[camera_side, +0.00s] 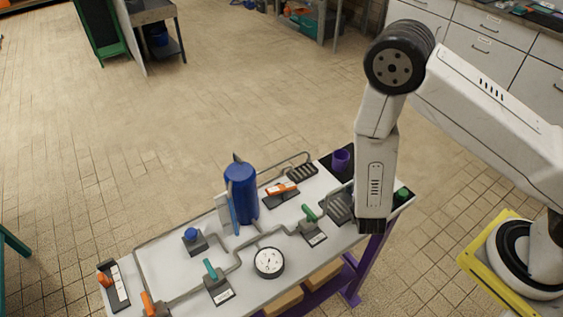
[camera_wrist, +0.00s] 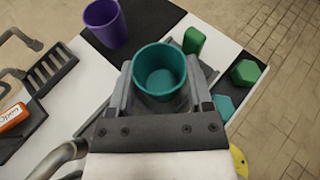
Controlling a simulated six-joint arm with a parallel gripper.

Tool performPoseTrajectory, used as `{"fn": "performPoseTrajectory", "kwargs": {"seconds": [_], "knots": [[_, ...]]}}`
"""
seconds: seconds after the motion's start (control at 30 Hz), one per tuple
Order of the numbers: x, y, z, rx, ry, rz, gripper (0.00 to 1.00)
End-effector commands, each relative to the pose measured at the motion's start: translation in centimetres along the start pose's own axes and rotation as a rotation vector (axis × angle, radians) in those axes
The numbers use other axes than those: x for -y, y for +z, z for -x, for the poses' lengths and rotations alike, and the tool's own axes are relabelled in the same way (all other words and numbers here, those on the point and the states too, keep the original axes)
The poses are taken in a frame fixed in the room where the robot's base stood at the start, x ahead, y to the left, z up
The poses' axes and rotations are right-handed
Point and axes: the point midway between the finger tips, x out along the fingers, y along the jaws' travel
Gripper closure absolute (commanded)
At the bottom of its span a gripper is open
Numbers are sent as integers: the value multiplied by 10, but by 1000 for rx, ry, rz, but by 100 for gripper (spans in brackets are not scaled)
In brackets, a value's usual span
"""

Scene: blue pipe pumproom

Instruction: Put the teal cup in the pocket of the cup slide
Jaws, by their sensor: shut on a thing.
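My gripper (camera_wrist: 160,82) is shut on the teal cup (camera_wrist: 160,58), with one finger on each side. The cup's round open mouth faces the wrist camera. In the side view my gripper (camera_side: 374,226) points down over the right end of the bench; the teal cup cannot be made out there. A grey ribbed piece (camera_side: 338,207) lies just left of my gripper and may be the cup slide. In the wrist view grey parts show around the fingers, but the pocket is hidden by my gripper and the cup.
A purple cup (camera_wrist: 105,22) stands on a black mat (camera_wrist: 150,20). Green blocks (camera_wrist: 245,72) and a teal block (camera_wrist: 224,107) lie to the right. The white bench (camera_side: 180,270) carries grey pipes, a blue cylinder (camera_side: 241,190), a gauge (camera_side: 269,262) and several valves with coloured handles.

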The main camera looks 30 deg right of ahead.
Motion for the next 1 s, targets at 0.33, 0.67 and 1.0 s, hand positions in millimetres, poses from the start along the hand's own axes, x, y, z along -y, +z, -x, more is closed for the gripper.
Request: {"fn": "performPoseTrajectory", "kwargs": {"seconds": [0.33, 0.67, 1.0], "knots": [[0, -2, -1, 1, 0, 0, 91], [0, -5, -2, 0, 0, 0, 0], [0, -4, -2, 1, 0, 0, 0]]}}
